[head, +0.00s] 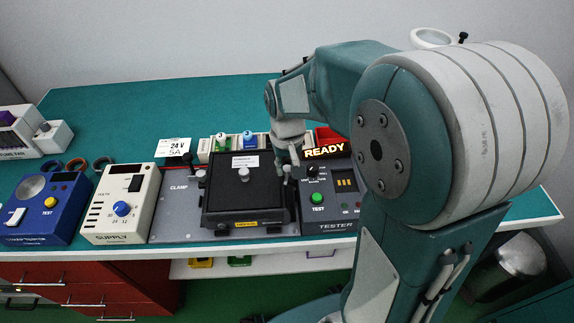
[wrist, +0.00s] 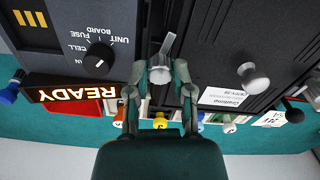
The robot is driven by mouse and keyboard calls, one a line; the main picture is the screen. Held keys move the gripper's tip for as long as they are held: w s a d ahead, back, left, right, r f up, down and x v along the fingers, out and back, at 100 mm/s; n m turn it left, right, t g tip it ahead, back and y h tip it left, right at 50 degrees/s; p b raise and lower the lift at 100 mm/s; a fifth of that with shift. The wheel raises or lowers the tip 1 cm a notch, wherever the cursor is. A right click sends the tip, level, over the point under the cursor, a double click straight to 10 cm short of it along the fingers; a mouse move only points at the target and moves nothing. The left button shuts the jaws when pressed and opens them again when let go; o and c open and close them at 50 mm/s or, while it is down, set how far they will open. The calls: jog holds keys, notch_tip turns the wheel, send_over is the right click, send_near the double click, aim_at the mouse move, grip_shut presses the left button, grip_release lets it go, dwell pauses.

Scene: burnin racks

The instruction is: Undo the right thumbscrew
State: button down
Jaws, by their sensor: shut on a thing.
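The black clamp unit (head: 232,195) sits on the grey clamp plate (head: 176,205). My gripper (head: 288,168) reaches down at the unit's right edge. In the wrist view, my gripper (wrist: 158,80) has its two fingers on either side of the silver right thumbscrew (wrist: 160,69) and is shut on it. The thumbscrew's flat wing (wrist: 168,45) sticks out past the fingers. In the head view the gripper mostly hides the thumbscrew. A silver knob (head: 244,174) stands on the unit's lid and also shows in the wrist view (wrist: 255,79).
The tester (head: 330,197) with a lit READY sign (head: 324,151) stands close on the right. The supply (head: 122,205) and a blue box (head: 45,208) stand left. Small coloured-topped items (head: 248,138) stand behind the unit. The back of the green bench (head: 150,112) is clear.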

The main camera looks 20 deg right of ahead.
aim_at(286, 168)
jog(key=shift+n, duration=1.3)
jog(key=shift+w, duration=0.1)
jog(key=shift+c, duration=2.4)
grip_release()
jog(key=shift+a, duration=0.1)
jog(key=shift+r, duration=0.1)
notch_tip(286, 168, up, 12)
